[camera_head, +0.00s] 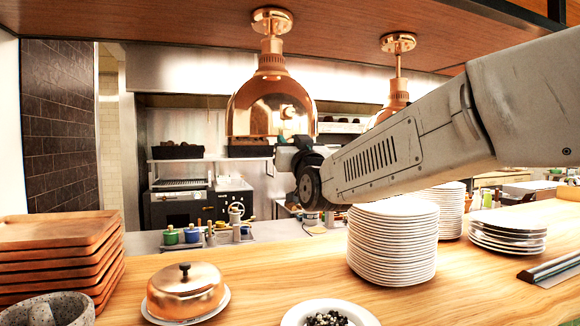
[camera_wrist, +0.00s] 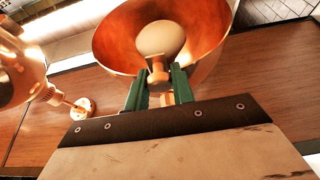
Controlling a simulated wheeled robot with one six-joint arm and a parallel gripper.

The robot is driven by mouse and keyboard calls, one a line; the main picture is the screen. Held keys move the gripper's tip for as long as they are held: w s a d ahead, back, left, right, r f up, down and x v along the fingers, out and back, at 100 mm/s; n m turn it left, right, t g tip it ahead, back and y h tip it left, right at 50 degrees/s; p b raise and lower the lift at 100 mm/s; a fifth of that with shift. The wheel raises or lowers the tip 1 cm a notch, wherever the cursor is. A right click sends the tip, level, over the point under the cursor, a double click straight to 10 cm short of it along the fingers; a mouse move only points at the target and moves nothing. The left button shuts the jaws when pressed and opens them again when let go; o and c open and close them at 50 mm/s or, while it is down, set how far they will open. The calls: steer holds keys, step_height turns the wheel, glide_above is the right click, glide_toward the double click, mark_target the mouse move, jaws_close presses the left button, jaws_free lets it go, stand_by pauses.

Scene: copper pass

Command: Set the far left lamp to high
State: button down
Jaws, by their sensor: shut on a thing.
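The far left lamp (camera_head: 270,103) is a polished copper heat lamp hanging from the wooden overhead shelf. In the wrist view its copper shade (camera_wrist: 112,42) opens toward me, with a pale round bulb (camera_wrist: 160,38) inside. A small copper knob (camera_wrist: 158,70) shows at the near side of the shade. My gripper (camera_wrist: 158,84) has its green fingers on either side of this knob and is shut on it. In the head view my gripper (camera_head: 288,147) is at the lamp's lower right rim, and the knob is hidden there. I cannot tell the knob's setting.
A second copper lamp (camera_head: 395,97) hangs to the right, partly behind my arm. Below on the wooden counter (camera_head: 258,268) stand a tall plate stack (camera_head: 393,245), a copper cloche (camera_head: 186,290), wooden trays (camera_head: 60,250), a stone mortar (camera_head: 50,310) and a bowl (camera_head: 330,306).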

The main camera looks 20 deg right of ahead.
steer(key=shift+r, duration=0.75)
steer(key=shift+s, duration=0.1)
steer(key=c, duration=1.3)
jaws_free()
steer(key=shift+o, duration=0.2)
steer(key=shift+f, duration=0.1)
steer(key=shift+s+f, duration=0.1)
steer(key=shift+s, duration=0.05)
steer(key=v, duration=0.7)
steer(key=shift+s, duration=0.2)
